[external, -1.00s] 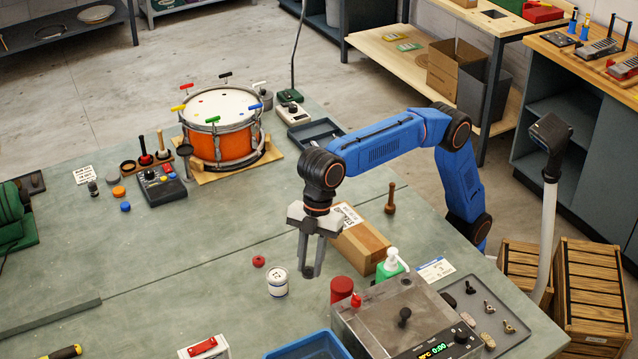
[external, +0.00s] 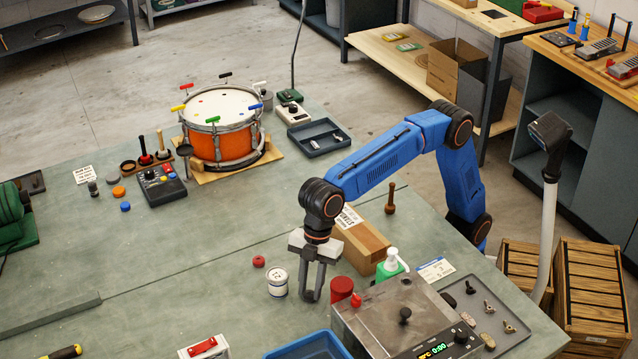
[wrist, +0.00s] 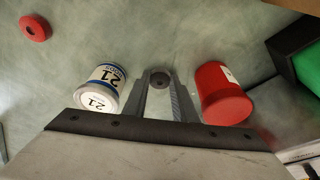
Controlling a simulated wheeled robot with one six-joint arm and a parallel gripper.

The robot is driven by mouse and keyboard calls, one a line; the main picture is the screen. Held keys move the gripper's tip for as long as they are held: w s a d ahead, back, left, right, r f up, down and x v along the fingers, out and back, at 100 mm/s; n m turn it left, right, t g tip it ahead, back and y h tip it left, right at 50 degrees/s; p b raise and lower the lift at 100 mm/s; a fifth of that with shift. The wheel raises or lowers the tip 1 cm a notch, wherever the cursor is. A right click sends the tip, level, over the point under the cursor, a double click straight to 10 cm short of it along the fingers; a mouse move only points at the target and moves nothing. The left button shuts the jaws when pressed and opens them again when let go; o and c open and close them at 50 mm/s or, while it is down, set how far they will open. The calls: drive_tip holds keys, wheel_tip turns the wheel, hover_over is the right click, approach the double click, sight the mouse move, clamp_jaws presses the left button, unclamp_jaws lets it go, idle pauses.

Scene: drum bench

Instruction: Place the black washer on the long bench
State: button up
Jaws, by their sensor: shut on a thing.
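The black washer (wrist: 159,79) is a small dark ring between my fingertips in the wrist view. My gripper (wrist: 158,82) is shut on it. In the external view my gripper (external: 312,298) points down, low over the long bench (external: 190,275), between a white can and a red container. The bench has a grey-green top. The washer is hard to make out in the external view. I cannot tell whether it touches the bench top.
The white can (external: 277,282) marked 21 is close left of my fingers; the red container (external: 342,289) is close right. A red ring (external: 259,261) lies farther left. A cardboard box (external: 361,245) is behind.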

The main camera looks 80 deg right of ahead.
drive_tip(key=shift+f, duration=0.15)
drive_tip(key=o, duration=1)
drive_tip(key=v, duration=1.1)
drive_tip(key=shift+w+r, duration=0.1)
drive_tip(key=shift+r, duration=0.1)
drive_tip(key=shift+o, duration=0.7)
drive_tip(key=shift+d+r, duration=0.1)
drive_tip(key=shift+r, duration=0.35)
